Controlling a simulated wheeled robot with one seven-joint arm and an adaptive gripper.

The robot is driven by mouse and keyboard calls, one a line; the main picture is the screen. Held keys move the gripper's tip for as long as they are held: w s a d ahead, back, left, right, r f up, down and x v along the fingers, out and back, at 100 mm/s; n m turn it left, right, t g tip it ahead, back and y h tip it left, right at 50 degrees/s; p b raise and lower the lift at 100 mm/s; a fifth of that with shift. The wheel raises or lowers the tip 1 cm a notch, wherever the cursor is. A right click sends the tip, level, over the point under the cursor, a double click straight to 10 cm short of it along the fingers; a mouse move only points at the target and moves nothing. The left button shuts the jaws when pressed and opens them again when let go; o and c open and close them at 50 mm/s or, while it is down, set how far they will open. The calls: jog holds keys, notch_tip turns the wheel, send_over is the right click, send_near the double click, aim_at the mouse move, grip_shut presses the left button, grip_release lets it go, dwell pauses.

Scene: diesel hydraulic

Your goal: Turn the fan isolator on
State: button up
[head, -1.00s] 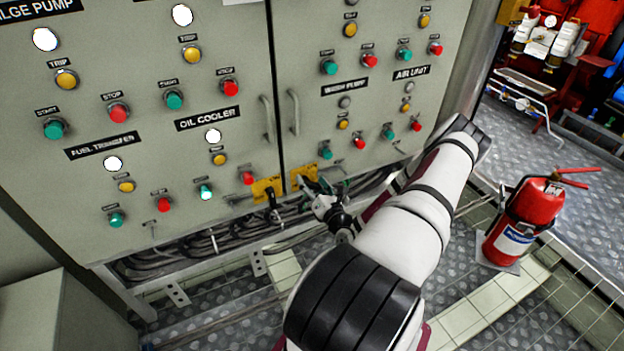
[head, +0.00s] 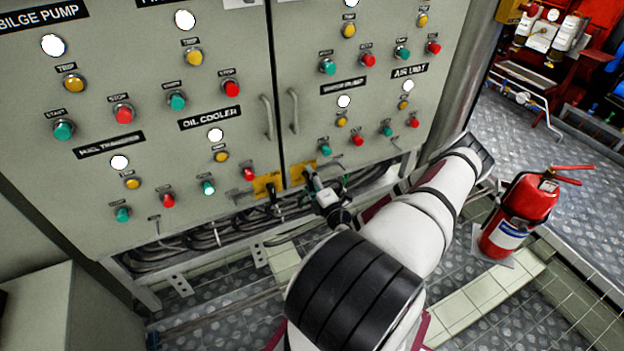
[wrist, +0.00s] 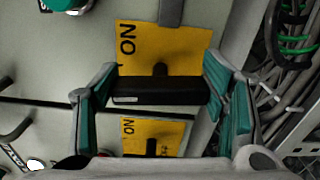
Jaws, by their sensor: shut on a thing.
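Two yellow isolator plates sit low on the panel, either side of the door gap: the left plate (head: 262,187) and the right plate (head: 298,174). Their lettering is too small to read in the head view. My gripper (head: 313,182) is at the right plate. In the wrist view my gripper (wrist: 160,95) has its teal pads at both ends of a black handle (wrist: 150,95) and is shut on it. The handle lies across the picture, and "ON" shows at the upper left of its plate (wrist: 185,38). The other plate (wrist: 178,130) is below, partly hidden, with its black handle (wrist: 151,147).
Buttons and lit lamps cover the grey cabinet (head: 240,60). Two door handles (head: 294,112) flank the gap. Cables (head: 200,240) run below the doors. A fire extinguisher (head: 520,215) stands right of my arm, with bare floor beyond.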

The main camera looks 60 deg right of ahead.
jog(key=shift+m, duration=0.7)
jog(key=o, duration=1.2)
jog(key=shift+c, duration=0.2)
jog(key=shift+f, duration=0.1)
jog(key=v, duration=1.2)
jog(key=shift+s, duration=0.15)
jog(key=p+v, duration=0.1)
jog(key=v, duration=0.6)
jog(key=shift+s+p, duration=0.3)
jog(key=shift+a, duration=0.15)
